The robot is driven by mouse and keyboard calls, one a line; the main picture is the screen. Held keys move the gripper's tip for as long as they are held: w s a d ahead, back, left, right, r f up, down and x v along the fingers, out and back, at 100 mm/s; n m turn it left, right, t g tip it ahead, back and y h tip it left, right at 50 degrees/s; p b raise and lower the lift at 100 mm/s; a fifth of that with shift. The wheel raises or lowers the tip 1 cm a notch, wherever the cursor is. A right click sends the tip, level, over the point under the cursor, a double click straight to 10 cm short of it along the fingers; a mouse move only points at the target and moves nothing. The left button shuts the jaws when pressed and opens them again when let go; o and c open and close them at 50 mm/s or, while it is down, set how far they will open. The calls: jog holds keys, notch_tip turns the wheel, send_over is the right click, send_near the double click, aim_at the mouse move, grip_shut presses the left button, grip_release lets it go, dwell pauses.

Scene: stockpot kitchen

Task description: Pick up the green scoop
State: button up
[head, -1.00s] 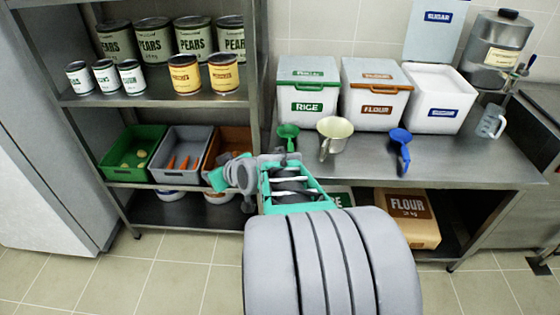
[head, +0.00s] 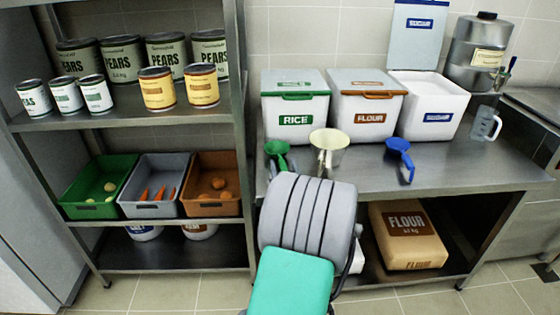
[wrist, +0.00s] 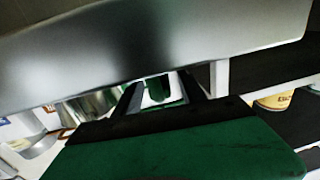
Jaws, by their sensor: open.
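The green scoop (head: 277,150) sits on the steel counter in front of the rice bin, left of the cream scoop. Its lower part is close to my arm in the picture. My gripper is hidden behind my arm in the head view. In the wrist view my gripper (wrist: 161,82) shows two dark fingers standing apart, with nothing clearly held. A small green shape (wrist: 158,90) shows beyond the gap between them; I cannot tell whether it is the scoop.
The steel counter (head: 460,165) also holds a cream scoop (head: 329,142), a blue scoop (head: 399,148) and the rice bin (head: 296,110), flour bin (head: 366,107) and sugar bin (head: 430,105). A shelf of cans and crates stands left. A large grey surface (wrist: 150,50) fills the wrist view's top.

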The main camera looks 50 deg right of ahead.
jog(key=shift+w+d, duration=0.45)
jog(key=shift+w, duration=0.1)
jog(key=shift+c, duration=0.2)
grip_shut()
